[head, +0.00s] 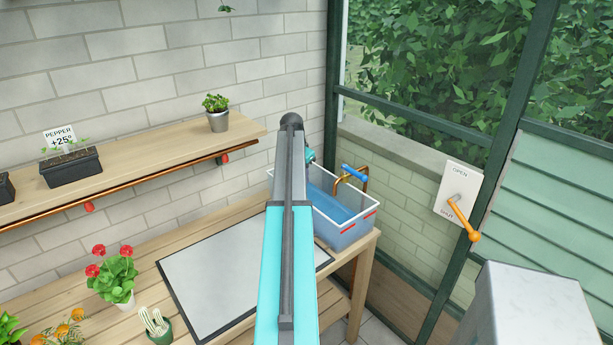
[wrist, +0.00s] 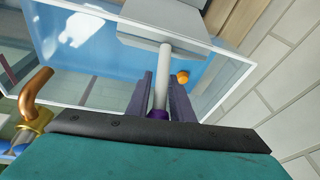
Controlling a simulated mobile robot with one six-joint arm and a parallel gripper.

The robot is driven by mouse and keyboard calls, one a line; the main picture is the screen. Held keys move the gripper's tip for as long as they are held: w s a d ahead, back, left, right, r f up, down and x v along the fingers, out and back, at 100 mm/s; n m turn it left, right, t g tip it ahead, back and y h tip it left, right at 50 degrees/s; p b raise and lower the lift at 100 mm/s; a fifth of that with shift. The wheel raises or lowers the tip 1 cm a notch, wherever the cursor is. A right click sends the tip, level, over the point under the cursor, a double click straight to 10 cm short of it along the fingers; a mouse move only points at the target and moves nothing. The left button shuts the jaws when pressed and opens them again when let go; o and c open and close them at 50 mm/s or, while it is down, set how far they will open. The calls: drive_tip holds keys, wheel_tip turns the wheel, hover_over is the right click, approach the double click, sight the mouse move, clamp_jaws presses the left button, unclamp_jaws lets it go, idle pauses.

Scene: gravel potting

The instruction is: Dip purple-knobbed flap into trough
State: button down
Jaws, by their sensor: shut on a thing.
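In the wrist view my gripper (wrist: 162,80) is shut on the purple knob (wrist: 157,113) at the near end of a pale rod. The rod runs away from me to a light grey flap (wrist: 165,32) at the top of that view. The clear-walled trough (wrist: 228,50) holds blue water, and the flap shows across its far part. I cannot tell whether the flap touches the water. In the head view the trough (head: 362,229) stands at the bench's right end, with red marks on its wall. My arm hides the flap and jaws there.
A brass tap with a blue handle (head: 354,173) stands by the trough and shows close by in the wrist view (wrist: 36,112). A small orange ball-like thing (wrist: 183,77) is beside the rod. A grey mat (head: 215,275) and potted plants cover the bench. A shelf (head: 130,167) is above.

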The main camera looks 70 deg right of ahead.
drive_tip(key=shift+w+d+r, duration=0.15)
drive_tip(key=c, duration=1.7)
unclamp_jaws()
drive_tip(key=b+v, duration=0.3)
drive_tip(key=v, duration=1)
drive_tip(key=shift+r, duration=0.3)
